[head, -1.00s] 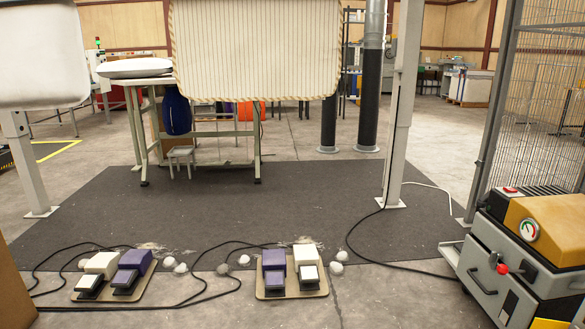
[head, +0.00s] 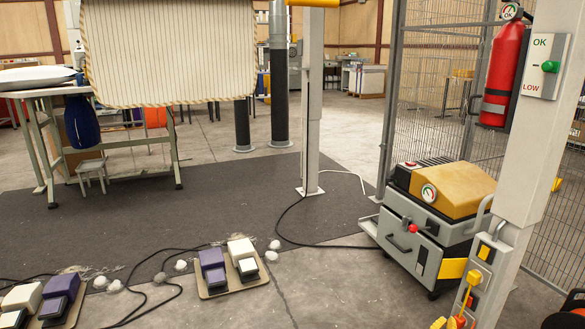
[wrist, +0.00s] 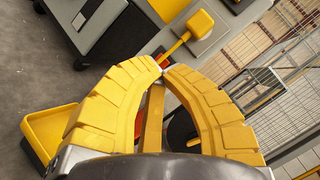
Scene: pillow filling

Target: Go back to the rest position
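My gripper (wrist: 162,67) has two thick yellow ridged fingers that curve inward in the wrist view. Their tips come nearly together, and I see nothing clearly held between them. A yellow paddle-ended lever (wrist: 201,24) appears just beyond the tips. Its rod runs down toward them, and I cannot tell whether they touch. The lever also shows in the head view (head: 474,277), low beside the white post (head: 527,150). Small yellow shapes at the bottom edge there are too cut off to name surely.
A grey and yellow machine (head: 440,215) with a gauge stands left of the post. A red fire extinguisher (head: 503,75) and an OK/LOW panel (head: 546,65) are higher up. Foot pedals (head: 228,265) and black cables lie on the floor. The dark mat (head: 250,195) has clear room.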

